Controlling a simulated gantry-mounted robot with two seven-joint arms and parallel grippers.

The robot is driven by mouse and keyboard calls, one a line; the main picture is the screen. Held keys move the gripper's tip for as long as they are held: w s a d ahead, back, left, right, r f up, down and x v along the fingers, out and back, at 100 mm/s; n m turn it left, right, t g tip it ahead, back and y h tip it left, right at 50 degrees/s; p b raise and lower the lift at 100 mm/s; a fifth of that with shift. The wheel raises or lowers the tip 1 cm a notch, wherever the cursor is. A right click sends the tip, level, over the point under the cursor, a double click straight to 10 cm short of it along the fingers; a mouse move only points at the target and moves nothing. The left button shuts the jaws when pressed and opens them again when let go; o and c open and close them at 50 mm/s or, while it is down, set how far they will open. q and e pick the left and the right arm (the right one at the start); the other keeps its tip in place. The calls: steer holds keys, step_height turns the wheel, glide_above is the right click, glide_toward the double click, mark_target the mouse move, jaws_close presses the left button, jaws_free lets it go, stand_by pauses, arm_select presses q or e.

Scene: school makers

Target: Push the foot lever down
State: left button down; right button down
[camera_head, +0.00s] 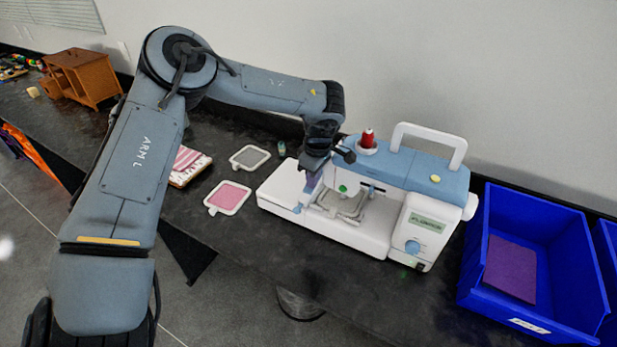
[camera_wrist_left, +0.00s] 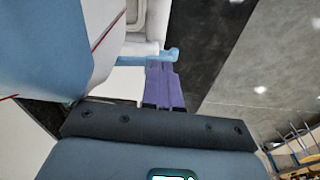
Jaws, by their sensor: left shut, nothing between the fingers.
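The white and light-blue sewing machine (camera_head: 440,178) stands on the dark bench. A light-blue lever (camera_wrist_left: 150,58), which looks like the foot lever, sticks out at the machine's left end; a small light-blue part also shows there in the head view (camera_head: 298,208). My left gripper (camera_head: 311,184) points down at this end of the machine. Its purple fingers (camera_wrist_left: 164,84) are shut and empty. In the wrist view the fingertips are right at the lever's outer end; I cannot tell whether they touch it. My arm partly hides this end in the head view.
A framed grey piece (camera_head: 250,157), a framed pink piece (camera_head: 228,197) and folded fabrics (camera_head: 188,165) lie left of the machine. A blue bin (camera_head: 469,262) holding a purple sheet (camera_head: 510,268) stands on the right. The wall is behind.

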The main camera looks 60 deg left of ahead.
arm_select(q)
steer(key=shift+w+d+r, duration=0.25)
steer(key=shift+d+r, duration=0.05)
steer(key=shift+d, duration=0.2)
steer(key=shift+w+d+r, duration=0.2)
steer(key=shift+d+r, duration=0.05)
steer(key=shift+d, duration=0.2)
arm_select(e)
steer(key=shift+s+a+r, duration=0.15)
steer(key=shift+a+r, duration=0.15)
steer(key=shift+a, duration=0.1)
